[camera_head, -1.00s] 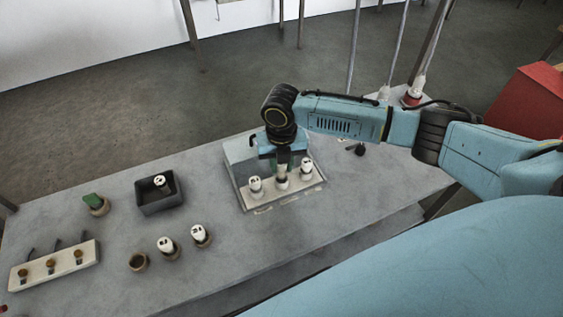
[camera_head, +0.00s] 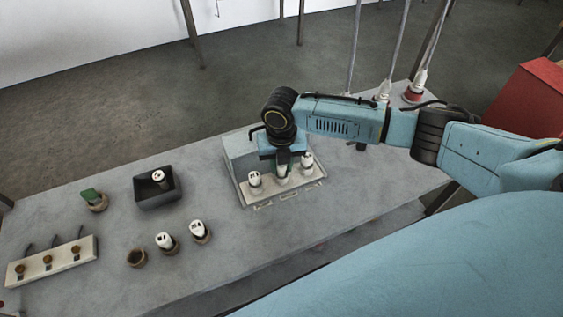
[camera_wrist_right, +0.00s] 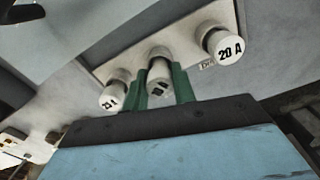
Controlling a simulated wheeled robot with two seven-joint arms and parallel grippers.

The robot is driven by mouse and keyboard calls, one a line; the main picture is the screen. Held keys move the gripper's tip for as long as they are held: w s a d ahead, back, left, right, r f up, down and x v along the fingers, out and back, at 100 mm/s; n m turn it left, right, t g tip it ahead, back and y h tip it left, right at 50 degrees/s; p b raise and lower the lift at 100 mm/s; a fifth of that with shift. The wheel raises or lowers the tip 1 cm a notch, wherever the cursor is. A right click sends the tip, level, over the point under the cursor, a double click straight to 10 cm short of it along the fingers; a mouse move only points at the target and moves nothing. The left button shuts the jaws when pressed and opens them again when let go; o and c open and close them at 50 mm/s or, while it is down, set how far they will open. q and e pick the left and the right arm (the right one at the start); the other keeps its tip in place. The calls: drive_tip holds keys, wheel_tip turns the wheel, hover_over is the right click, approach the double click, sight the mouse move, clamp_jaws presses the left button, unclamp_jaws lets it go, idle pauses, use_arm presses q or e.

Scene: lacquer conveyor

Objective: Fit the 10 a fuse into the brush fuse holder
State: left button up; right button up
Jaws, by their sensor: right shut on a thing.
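My right gripper (camera_head: 283,168) is shut on the middle white fuse (camera_head: 281,171) of a row of three on the pale fuse block (camera_head: 306,185). In the right wrist view its green fingers (camera_wrist_right: 164,88) stand on either side of this fuse (camera_wrist_right: 159,76), whose dark marking I cannot read. The fuse appears upright at the middle holder; whether it is fully seated I cannot tell. A fuse marked 20 A (camera_wrist_right: 224,47) stands to its right and another white fuse (camera_wrist_right: 113,96) to its left, its label hard to read. My left gripper is not in view.
A dark bin (camera_head: 158,187) holds one white fuse. Two more fuses (camera_head: 165,242) stand in round holders beside an empty one (camera_head: 137,258). A green-topped piece (camera_head: 94,198) and a pale strip with brass parts (camera_head: 50,262) lie at the left.

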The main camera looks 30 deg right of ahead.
drive_tip(key=shift+f, duration=0.45)
drive_tip(key=o, duration=1.1)
drive_tip(key=shift+c, duration=0.2)
wheel_tip(320, 180, up, 13)
drive_tip(key=shift+r, duration=0.2)
drive_tip(key=shift+s+f, duration=0.1)
